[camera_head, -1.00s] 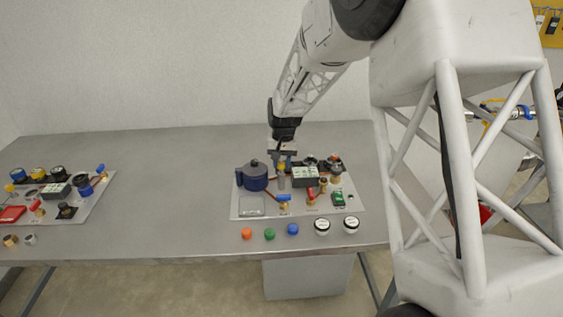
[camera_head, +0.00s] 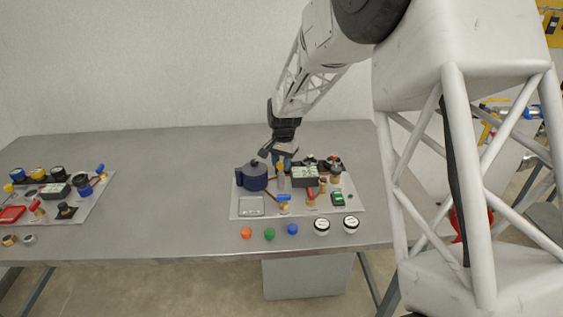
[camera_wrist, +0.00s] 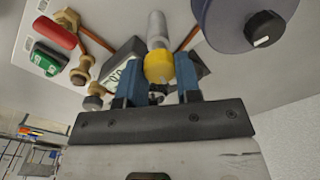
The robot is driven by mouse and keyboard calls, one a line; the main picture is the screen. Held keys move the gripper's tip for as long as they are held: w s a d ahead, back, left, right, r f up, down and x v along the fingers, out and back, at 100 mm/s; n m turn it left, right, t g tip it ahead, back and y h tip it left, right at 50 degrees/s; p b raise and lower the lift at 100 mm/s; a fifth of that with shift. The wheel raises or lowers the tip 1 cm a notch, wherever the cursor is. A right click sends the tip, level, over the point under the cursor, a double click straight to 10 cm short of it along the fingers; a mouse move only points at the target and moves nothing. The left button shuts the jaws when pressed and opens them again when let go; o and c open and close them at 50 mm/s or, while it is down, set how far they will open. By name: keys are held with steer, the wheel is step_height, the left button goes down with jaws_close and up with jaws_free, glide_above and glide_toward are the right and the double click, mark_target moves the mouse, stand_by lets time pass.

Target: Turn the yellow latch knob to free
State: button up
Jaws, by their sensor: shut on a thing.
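The yellow latch knob (camera_wrist: 159,67) sits at the end of a pale grey cylindrical body (camera_wrist: 156,28) in the wrist view. The blue fingers of my gripper (camera_wrist: 158,82) are on either side of the knob, shut on it. In the head view my gripper (camera_head: 281,160) points down at the back of the right-hand panel (camera_head: 300,210), just right of the dark blue round pot (camera_head: 252,176). The knob is small there and partly hidden by the fingers.
The dark blue pot (camera_wrist: 240,20) is close by in the wrist view. A dark box with a pale label (camera_head: 305,177) and red-handled valves stand right of the knob. Coloured caps line the table's front edge. A second panel (camera_head: 70,215) lies at the left; the table between is clear.

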mark_target(282, 162)
steer(key=o, duration=0.9)
steer(key=shift+r, duration=0.15)
steer(key=shift+d+r, duration=0.15)
steer(key=shift+r, duration=3.65)
steer(key=shift+s, duration=0.15)
